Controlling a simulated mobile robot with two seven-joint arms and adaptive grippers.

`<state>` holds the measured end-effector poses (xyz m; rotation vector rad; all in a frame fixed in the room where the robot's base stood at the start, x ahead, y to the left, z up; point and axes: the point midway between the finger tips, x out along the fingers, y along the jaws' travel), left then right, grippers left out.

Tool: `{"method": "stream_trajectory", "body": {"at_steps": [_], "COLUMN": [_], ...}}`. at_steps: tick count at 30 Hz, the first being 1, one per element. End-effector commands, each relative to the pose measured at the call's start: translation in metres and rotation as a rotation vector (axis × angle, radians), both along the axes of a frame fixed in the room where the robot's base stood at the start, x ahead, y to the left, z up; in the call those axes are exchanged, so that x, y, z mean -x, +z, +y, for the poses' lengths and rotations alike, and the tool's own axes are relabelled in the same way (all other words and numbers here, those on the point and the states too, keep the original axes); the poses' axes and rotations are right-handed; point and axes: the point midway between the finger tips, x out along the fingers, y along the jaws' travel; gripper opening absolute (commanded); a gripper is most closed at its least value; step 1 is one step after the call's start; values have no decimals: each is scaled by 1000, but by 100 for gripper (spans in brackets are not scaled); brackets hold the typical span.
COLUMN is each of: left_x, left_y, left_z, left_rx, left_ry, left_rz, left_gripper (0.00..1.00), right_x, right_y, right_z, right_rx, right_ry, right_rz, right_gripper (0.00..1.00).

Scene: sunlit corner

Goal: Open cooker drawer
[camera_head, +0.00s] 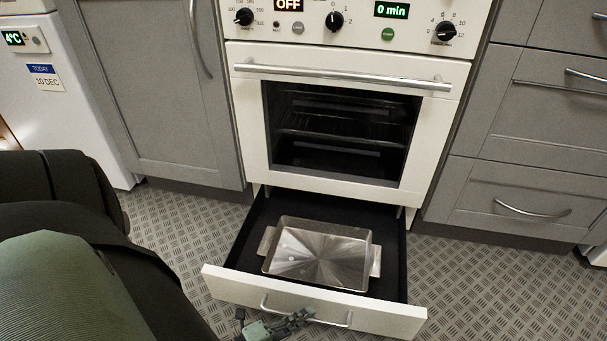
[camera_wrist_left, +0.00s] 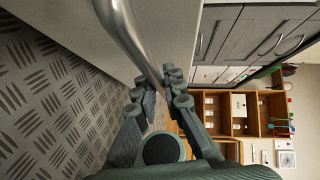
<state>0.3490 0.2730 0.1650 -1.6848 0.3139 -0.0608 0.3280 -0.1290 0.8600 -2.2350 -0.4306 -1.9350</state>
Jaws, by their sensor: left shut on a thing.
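The cooker drawer (camera_head: 315,305) below the oven is pulled well out, showing its dark inside. A metal baking tray (camera_head: 318,252) with side handles lies in it. The drawer's bar handle (camera_head: 335,321) runs along its white front. My left gripper (camera_head: 290,320) is at the left part of this handle, its fingers shut on the bar. In the left wrist view the handle (camera_wrist_left: 130,35) runs down to between the fingers of my left gripper (camera_wrist_left: 163,95). My right gripper is in neither view.
The oven door (camera_head: 345,185) above is shut, with its own bar handle (camera_head: 340,76). Grey cabinets (camera_head: 160,100) flank the cooker, and a white fridge (camera_head: 60,90) stands at the left. The patterned floor (camera_head: 480,290) is clear to the right of the drawer.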

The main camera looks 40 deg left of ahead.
Motion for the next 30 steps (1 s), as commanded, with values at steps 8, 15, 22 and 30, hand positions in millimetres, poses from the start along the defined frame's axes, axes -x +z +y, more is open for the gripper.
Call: {"method": "stream_trajectory", "body": {"at_steps": [8,15,22,30], "left_x": [0,0,0,5], "left_y": [0,0,0,0], "left_z": [0,0,0,1], "left_rx": [0,0,0,0], "left_ry": [-1,-1,0,0], "left_rz": [-1,-1,-1,1], "left_gripper": [0,15,31,31], "right_x": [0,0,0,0], "right_y": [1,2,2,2], "right_z": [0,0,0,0], "right_rx": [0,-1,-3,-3], "right_ry": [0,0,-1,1], "right_rz": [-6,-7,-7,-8], "right_gripper": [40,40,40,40]}}
